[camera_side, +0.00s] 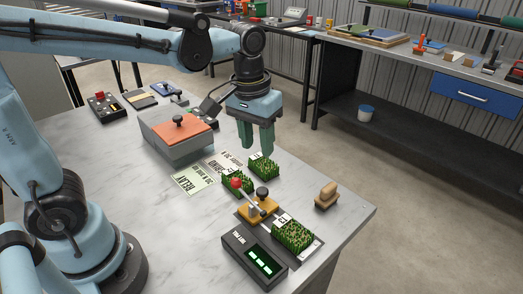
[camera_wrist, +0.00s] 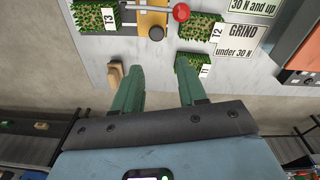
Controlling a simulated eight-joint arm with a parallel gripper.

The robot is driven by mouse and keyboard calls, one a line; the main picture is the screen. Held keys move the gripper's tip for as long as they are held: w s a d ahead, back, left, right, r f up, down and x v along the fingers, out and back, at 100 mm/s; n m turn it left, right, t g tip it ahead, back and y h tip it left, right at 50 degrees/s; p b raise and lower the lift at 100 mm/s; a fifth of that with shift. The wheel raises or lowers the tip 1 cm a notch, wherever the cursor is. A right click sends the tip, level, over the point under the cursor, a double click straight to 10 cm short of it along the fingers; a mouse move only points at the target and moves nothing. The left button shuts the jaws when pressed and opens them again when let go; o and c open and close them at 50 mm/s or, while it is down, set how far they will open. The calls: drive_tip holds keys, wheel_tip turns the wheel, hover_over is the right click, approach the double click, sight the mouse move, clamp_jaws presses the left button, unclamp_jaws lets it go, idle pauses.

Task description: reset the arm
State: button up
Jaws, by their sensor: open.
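My gripper (camera_side: 257,150) hangs over the table beyond the turf pieces, its green fingers pointing down. In the wrist view my gripper (camera_wrist: 161,82) is open, with nothing between the fingers. Turf piece T1 (camera_side: 264,169) lies on the table closest to the fingers; it also shows in the wrist view (camera_wrist: 192,72). Turf piece T2 (camera_side: 236,184) lies at the GRIND card (camera_side: 225,162), near the yellow fixture.
A yellow fixture (camera_side: 256,210) with a red-knobbed lever (camera_side: 237,184) stands amid the turf. A wooden block (camera_side: 327,196) sits near the right edge. The table's left front is clear.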

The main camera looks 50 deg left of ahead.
drive_tip(key=s+a+t, duration=0.1)
drive_tip(key=s+a+m+t, duration=0.1)
drive_tip(key=s+t, duration=0.1)
drive_tip(key=s+a+m+t, duration=0.1)
drive_tip(key=shift+s+a+f+t, duration=0.25)
drive_tip(key=shift+f+t, duration=0.05)
drive_tip(key=shift+f, duration=0.1)
drive_tip(key=shift+s+a+f+m+t, duration=0.3)
drive_tip(key=shift+s+a+f+t, duration=0.15)
drive_tip(key=shift+t, duration=0.35)
